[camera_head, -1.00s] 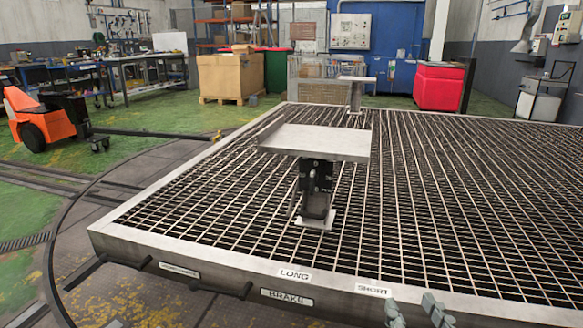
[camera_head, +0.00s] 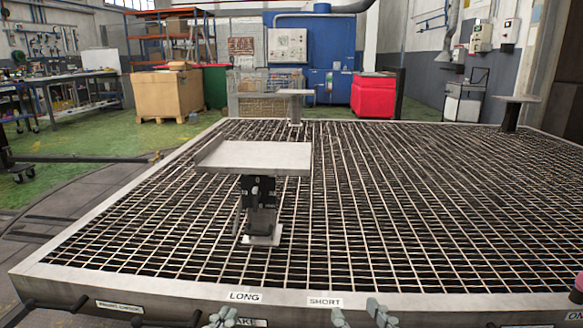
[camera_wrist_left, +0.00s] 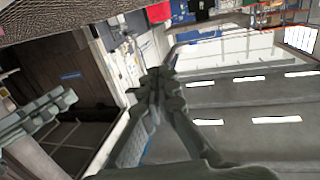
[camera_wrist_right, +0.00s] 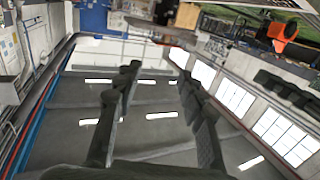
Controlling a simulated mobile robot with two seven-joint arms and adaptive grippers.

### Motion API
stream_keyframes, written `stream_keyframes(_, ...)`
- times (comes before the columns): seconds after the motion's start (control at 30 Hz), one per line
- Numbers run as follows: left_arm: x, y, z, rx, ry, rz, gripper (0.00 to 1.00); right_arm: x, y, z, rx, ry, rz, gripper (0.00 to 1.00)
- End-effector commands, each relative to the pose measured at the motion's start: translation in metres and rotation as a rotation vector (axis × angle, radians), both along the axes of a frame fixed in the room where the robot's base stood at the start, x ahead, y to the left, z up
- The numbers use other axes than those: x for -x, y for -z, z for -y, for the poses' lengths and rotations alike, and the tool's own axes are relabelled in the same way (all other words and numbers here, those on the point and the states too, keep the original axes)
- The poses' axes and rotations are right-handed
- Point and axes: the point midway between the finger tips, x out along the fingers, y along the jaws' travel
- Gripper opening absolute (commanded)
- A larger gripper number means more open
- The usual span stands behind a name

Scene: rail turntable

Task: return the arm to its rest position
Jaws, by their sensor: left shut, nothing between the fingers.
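My left gripper (camera_head: 222,318) shows at the bottom edge of the head view, in front of the turntable's front edge, partly covering a label. In the left wrist view its fingers (camera_wrist_left: 155,85) meet at the tips with nothing between them. My right gripper (camera_head: 360,316) is at the bottom edge too, to the right of the left one, with its two fingertips apart. In the right wrist view its fingers (camera_wrist_right: 155,85) stand apart and empty. Both grippers point upward, and the ceiling lies behind their fingers. The arms themselves are out of the head view.
The grated turntable (camera_head: 160,288) fills the foreground. A flat-topped pedestal (camera_head: 255,157) stands on it, with another (camera_head: 295,93) behind and one (camera_head: 510,115) at far right. LONG (camera_head: 245,297) and SHORT (camera_head: 325,302) labels mark its front rim. A pink object (camera_head: 578,285) is at the right edge.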

Motion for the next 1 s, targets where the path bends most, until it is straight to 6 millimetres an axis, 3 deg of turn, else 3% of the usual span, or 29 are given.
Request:
stream_keyframes(0.07,0.007,-0.021,0.002,0.016,-0.006,0.013,0.00,0.000,0.000,0.000,0.001,0.000,-0.002,0.40)
stream_keyframes(0.1,0.003,-0.005,-0.002,-0.011,-0.013,-0.040,0.00,-0.003,0.011,0.004,0.021,0.009,-0.049,0.40)
stream_keyframes(0.3,-0.001,0.051,-0.021,-0.091,-0.049,-0.232,0.00,-0.007,0.066,0.023,0.099,0.044,-0.241,0.40)
stream_keyframes(0.53,0.012,0.125,-0.058,-0.193,-0.108,-0.513,0.00,0.007,0.140,0.060,0.202,0.103,-0.522,0.40)
stream_keyframes(0.67,0.039,0.175,-0.094,-0.264,-0.161,-0.741,0.00,0.034,0.190,0.095,0.273,0.156,-0.752,0.40)
stream_keyframes(0.8,0.085,0.223,-0.136,-0.334,-0.226,-1.007,0.00,0.079,0.237,0.138,0.342,0.220,-1.018,0.40)
stream_keyframes(1.0,0.125,0.251,-0.165,-0.375,-0.272,-1.197,0.00,0.120,0.265,0.167,0.381,0.266,-1.210,0.40)
